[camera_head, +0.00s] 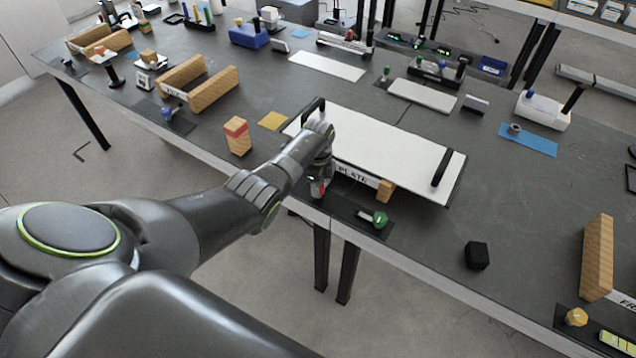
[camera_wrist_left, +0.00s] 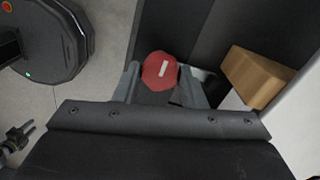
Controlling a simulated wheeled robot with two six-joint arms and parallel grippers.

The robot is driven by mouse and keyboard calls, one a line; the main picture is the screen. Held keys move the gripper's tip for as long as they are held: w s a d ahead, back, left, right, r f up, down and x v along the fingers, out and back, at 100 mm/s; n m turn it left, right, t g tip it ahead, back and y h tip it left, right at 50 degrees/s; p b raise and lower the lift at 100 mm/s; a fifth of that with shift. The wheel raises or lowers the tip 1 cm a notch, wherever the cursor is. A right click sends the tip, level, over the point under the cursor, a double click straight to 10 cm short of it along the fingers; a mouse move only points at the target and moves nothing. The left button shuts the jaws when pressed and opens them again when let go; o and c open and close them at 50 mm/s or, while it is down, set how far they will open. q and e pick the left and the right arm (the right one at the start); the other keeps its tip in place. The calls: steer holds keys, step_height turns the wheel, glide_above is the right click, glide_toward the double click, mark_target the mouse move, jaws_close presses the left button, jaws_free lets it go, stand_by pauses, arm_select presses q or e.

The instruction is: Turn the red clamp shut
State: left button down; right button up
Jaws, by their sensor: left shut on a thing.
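The red clamp (camera_wrist_left: 160,71) shows in the left wrist view as a round red knob with a white bar mark on top. My left gripper (camera_wrist_left: 163,87) has one finger on each side of the knob and is shut on it. In the head view my left gripper (camera_head: 318,178) is at the table's front edge by the white plate (camera_head: 395,140), and only a small red part of the clamp (camera_head: 320,188) shows beneath it. A green-knobbed clamp (camera_head: 380,219) sits to its right on a dark pad.
A wooden block (camera_head: 386,190) stands close by at the plate's front edge; it also shows in the left wrist view (camera_wrist_left: 254,76).

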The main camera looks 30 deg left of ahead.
arm_select(q)
steer(key=c, duration=0.9)
jaws_free()
steer(key=shift+r, duration=0.55)
step_height(320, 180, up, 16)
steer(key=shift+r, duration=0.1)
